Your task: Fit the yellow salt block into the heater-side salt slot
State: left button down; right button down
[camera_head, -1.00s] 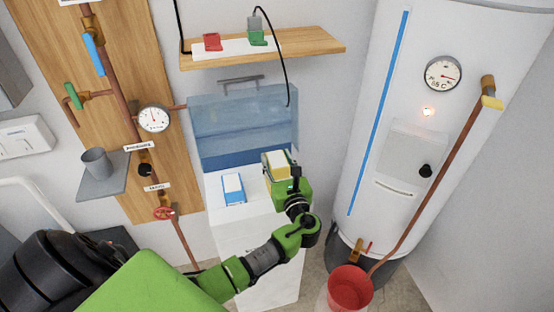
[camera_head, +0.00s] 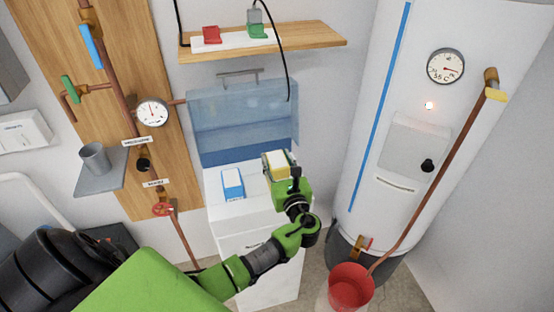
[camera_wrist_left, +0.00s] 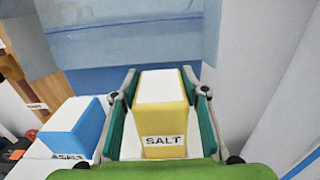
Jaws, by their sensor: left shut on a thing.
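My left gripper (camera_head: 278,170) is shut on the yellow salt block (camera_head: 277,160), at the right side of the white cabinet top (camera_head: 219,206). In the left wrist view the yellow block (camera_wrist_left: 164,120), with a white top and a "SALT" label, stands between the two fingers (camera_wrist_left: 160,122). A blue salt block (camera_head: 232,183) sits on the cabinet top to its left; it also shows in the left wrist view (camera_wrist_left: 75,128). The heater-side slot is hidden under or behind the gripper and block. I cannot tell whether the block touches the cabinet. My right gripper is not in view.
A raised translucent blue lid (camera_head: 243,120) stands behind the block. A wooden shelf (camera_head: 300,44) hangs above it. The white heater tank (camera_head: 400,110) is on the right, with a red bucket (camera_head: 350,287) below. A grey shelf with a cup (camera_head: 95,158) is at left.

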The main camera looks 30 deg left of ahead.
pick_arm(q)
jog(key=shift+w+f+b, duration=0.1)
jog(key=shift+f+b, duration=1.35)
jog(key=shift+f, duration=0.25)
jog(key=c, duration=1.1)
grip_release()
jog(key=shift+f, duration=0.1)
jog(key=shift+s+d+f, duration=0.1)
jog(key=shift+s+f, duration=0.1)
jog(key=shift+f, duration=0.15)
jog(key=v, duration=1.2)
jog(key=shift+r, duration=0.35)
